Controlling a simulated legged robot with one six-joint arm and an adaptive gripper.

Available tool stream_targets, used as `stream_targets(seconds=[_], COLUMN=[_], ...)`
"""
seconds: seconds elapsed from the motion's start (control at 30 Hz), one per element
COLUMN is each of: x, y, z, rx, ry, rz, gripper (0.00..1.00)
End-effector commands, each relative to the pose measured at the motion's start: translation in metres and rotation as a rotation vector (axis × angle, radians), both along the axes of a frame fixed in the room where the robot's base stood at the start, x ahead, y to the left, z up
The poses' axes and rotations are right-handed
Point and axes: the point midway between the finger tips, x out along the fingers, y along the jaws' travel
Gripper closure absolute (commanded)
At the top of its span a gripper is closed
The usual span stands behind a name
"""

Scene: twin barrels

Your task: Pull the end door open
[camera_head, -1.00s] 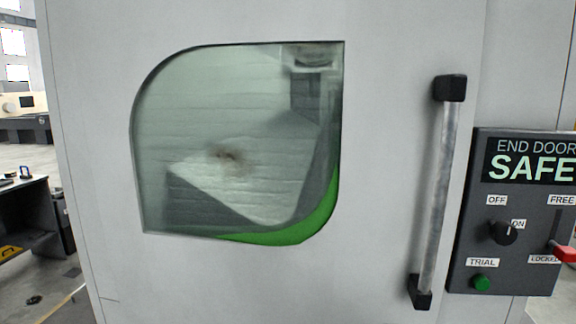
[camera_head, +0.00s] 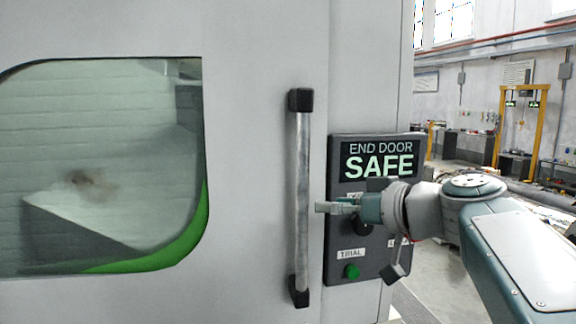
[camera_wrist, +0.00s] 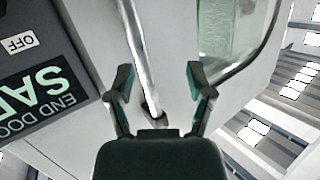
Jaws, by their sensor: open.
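The end door (camera_head: 255,150) is a light grey panel with a window, and it looks closed. Its upright metal handle (camera_head: 303,195) has black end mounts and stands near the door's right edge. My gripper (camera_head: 322,207) is just right of the handle in the head view, in front of the control panel. In the wrist view my gripper (camera_wrist: 160,85) is open, its two fingers spread. The handle (camera_wrist: 138,45) shows between the fingers' directions, running up from its mount. I cannot tell whether any finger touches it.
The control panel (camera_head: 375,141) reads "END DOOR SAFE" and has a green TRIAL button (camera_head: 351,271); my arm hides its middle and right parts. The window (camera_head: 110,160) is left of the handle. Open floor and a yellow frame (camera_head: 540,125) lie farther right.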

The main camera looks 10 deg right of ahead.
Motion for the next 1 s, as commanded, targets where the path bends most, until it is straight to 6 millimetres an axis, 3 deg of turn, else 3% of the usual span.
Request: stream_targets(seconds=[0.1, 0.23, 0.47, 0.8, 1.0], x=[0.011, 0.014, 0.032, 0.083, 0.1], y=[-0.023, -0.032, -0.019, 0.015, 0.026], z=[0.036, 0.054, 0.055, 0.054, 0.054], rx=[0.0, -0.004, -0.004, -0.003, -0.004], ry=[-0.159, -0.243, -0.25, -0.247, -0.247], rz=[-0.006, -0.008, -0.002, -0.002, -0.006], gripper=[0.32, 0.32, 0.32, 0.32, 0.32])
